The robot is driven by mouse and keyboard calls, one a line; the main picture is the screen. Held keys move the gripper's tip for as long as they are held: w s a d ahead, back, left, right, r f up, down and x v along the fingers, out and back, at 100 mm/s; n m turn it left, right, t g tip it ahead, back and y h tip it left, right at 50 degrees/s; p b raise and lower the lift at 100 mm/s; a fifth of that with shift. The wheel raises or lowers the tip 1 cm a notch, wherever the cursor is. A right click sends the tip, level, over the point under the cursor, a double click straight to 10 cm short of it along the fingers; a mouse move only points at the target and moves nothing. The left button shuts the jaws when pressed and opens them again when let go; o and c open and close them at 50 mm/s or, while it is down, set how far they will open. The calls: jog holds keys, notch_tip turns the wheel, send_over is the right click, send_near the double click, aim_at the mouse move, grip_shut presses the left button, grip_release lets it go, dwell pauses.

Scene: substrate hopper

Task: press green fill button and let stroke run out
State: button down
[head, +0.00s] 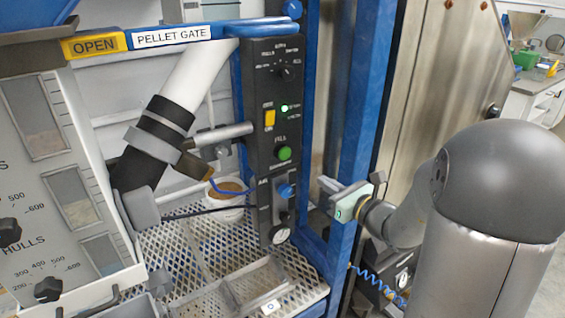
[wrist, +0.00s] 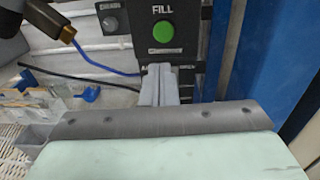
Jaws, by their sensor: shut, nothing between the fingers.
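The green fill button (head: 284,153) is a round knob low on the black control panel (head: 259,90). In the wrist view the green button (wrist: 163,34) sits under the word FILL, fully visible with nothing on it. My gripper (head: 322,182) is shut and empty, right of and below the button in the head view, apart from it. In the wrist view my closed fingers (wrist: 159,72) point at the panel just below the button and its small label. A small green lamp (head: 284,108) glows above the button.
A yellow switch (head: 269,118), a dial (head: 285,72), a blue knob (head: 286,191) and a gauge (head: 279,234) share the panel. A blue post (head: 353,150) stands right of it. A cup (head: 226,198) of brown material and a clear tray (head: 257,284) sit on the mesh shelf.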

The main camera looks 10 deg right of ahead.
aim_at(287, 154)
jog(key=shift+w+d+m, duration=0.1)
jog(key=shift+d+m, duration=0.2)
jog(key=p+x, duration=0.2)
jog(key=x, duration=1.2)
jog(key=shift+w+d, duration=0.1)
jog(key=shift+d, duration=0.05)
